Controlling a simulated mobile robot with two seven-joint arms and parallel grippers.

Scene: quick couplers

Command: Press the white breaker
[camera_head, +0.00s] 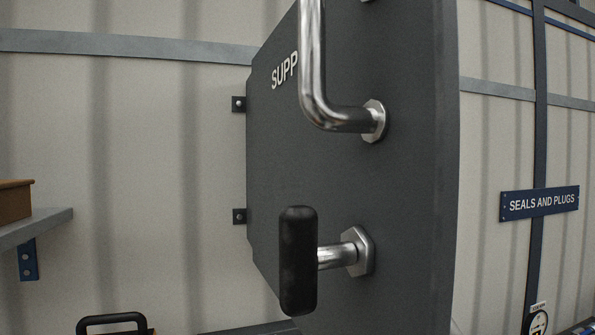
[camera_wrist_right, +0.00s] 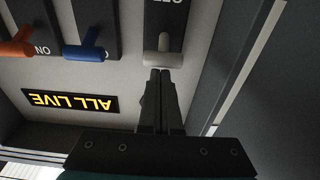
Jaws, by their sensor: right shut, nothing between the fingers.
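In the right wrist view the white breaker (camera_wrist_right: 163,57) is a pale T-shaped lever on a dark strip at the top centre. My right gripper (camera_wrist_right: 160,72) is shut and empty, with its fingertips right at the lever's lower edge in the picture. I cannot tell whether they touch it. Lettering above the lever is partly cut off. The head view shows neither gripper nor the white breaker. My left gripper is in no view.
A blue lever (camera_wrist_right: 87,51) and an orange lever (camera_wrist_right: 18,46) sit left of the white one. A lit sign (camera_wrist_right: 70,101) reads ALL LIVE upside down. The head view shows a dark panel (camera_head: 405,190) with a bent metal pipe (camera_head: 314,70) and a black-gripped handle (camera_head: 298,260).

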